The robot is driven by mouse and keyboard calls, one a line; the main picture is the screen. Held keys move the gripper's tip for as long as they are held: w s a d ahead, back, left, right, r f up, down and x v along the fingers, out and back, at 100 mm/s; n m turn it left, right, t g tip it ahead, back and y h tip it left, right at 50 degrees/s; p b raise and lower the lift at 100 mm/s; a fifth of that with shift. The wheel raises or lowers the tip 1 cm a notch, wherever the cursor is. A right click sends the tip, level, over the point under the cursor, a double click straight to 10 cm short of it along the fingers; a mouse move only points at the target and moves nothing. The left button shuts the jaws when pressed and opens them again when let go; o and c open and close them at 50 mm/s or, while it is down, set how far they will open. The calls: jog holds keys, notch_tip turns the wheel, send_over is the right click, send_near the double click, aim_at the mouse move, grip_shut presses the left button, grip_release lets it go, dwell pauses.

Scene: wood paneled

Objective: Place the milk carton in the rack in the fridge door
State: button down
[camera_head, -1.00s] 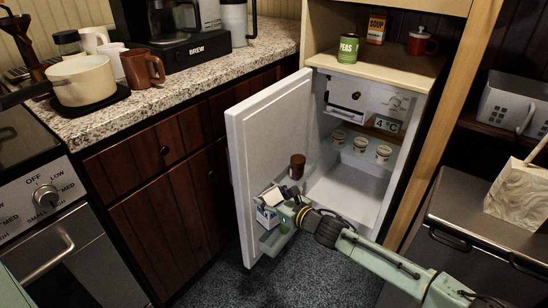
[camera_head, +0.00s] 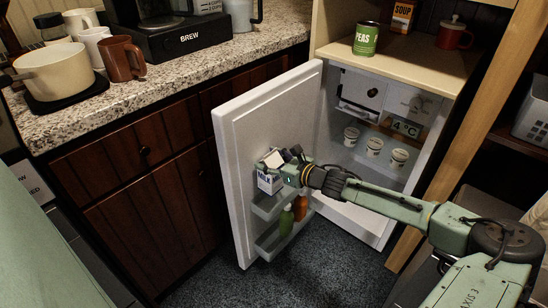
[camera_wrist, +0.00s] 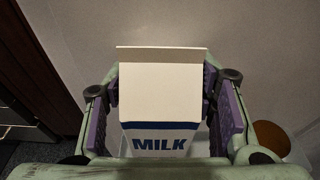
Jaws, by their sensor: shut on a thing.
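The milk carton (camera_head: 269,182) is white with a dark blue band and lettering. My gripper (camera_head: 285,161) is shut on it, with the purple finger pads on either side of the carton (camera_wrist: 161,90) in the wrist view. The carton looks upright. It is at the inner side of the open fridge door (camera_head: 263,112), at about the level of the upper door rack (camera_head: 268,210). I cannot tell whether its base touches the rack. The lower door rack (camera_head: 277,246) is below, with a green bottle (camera_head: 286,221) and an orange bottle (camera_head: 301,207) near it.
A brown round item (camera_wrist: 271,137) is right of the gripper in the wrist view. Several white cups (camera_head: 374,147) stand on a fridge shelf. Wooden cabinets (camera_head: 150,215) are left of the door. My arm extends in from the right, in front of the fridge opening.

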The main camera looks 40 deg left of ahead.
aim_at(278, 184)
jog(key=shift+s+d+b, duration=0.1)
jog(key=shift+b, duration=0.3)
notch_tip(278, 184, down, 8)
jog(key=b, duration=0.6)
jog(key=shift+b, duration=0.35)
jog(key=shift+f, duration=0.2)
jog(key=c, duration=0.6)
grip_release()
jog(key=shift+f, duration=0.15)
jog(key=o, duration=0.3)
jog(key=shift+d, duration=0.1)
